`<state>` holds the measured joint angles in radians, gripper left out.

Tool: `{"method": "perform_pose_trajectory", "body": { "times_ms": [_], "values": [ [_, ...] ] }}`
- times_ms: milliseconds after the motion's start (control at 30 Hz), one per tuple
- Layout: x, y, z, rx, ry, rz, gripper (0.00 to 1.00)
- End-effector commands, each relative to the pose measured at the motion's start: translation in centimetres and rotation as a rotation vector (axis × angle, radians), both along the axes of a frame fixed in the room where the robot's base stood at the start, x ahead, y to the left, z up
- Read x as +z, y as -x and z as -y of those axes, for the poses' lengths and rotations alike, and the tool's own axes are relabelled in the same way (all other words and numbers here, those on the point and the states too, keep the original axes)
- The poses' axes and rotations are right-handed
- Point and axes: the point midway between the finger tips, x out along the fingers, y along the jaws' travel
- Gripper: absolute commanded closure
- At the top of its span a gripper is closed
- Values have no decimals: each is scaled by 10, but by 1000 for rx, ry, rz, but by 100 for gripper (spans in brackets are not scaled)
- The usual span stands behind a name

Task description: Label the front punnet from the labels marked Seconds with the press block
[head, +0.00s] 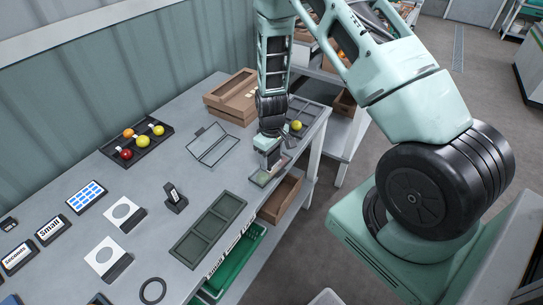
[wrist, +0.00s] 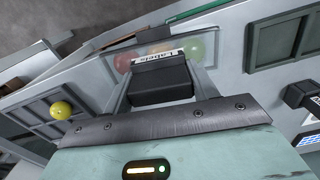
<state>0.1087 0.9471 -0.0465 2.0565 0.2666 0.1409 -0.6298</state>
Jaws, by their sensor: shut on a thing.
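My gripper (head: 269,158) is shut on a dark block (wrist: 160,82), the press block, seen between its pale fingers in the wrist view. A white strip reading "Labels" (wrist: 172,57) shows just beyond the block. The front punnet (head: 262,179) is under my gripper near the table's edge, partly hidden by it. In the wrist view, faint red and green tomatoes show through a clear surface around the block. I cannot tell whether the block touches the punnet. A plate reading "Seconds" (head: 17,258) lies at the far left. Another clear punnet with a dark frame (head: 213,145) stands behind.
A plate marked "Small" (head: 51,230) and a blue-patterned one (head: 86,197) lie at left. A small black stand (head: 174,200) and a dark green tray (head: 209,231) are mid-table. A dark tray (head: 312,111) holds a yellow tomato.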

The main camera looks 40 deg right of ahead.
Motion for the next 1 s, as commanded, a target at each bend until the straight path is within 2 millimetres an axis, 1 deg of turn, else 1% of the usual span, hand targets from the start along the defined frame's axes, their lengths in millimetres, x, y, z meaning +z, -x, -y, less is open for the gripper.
{"method": "perform_pose_trajectory", "body": {
  "times_ms": [167, 800, 900, 1000],
  "values": [
    [4, 1, 0, 0, -1, -2, 58],
    [54, 0, 0, 1, 0, -1, 58],
    [59, 0, 0, 1, 0, -1, 58],
    [61, 0, 0, 1, 0, -1, 58]
  ]
}}
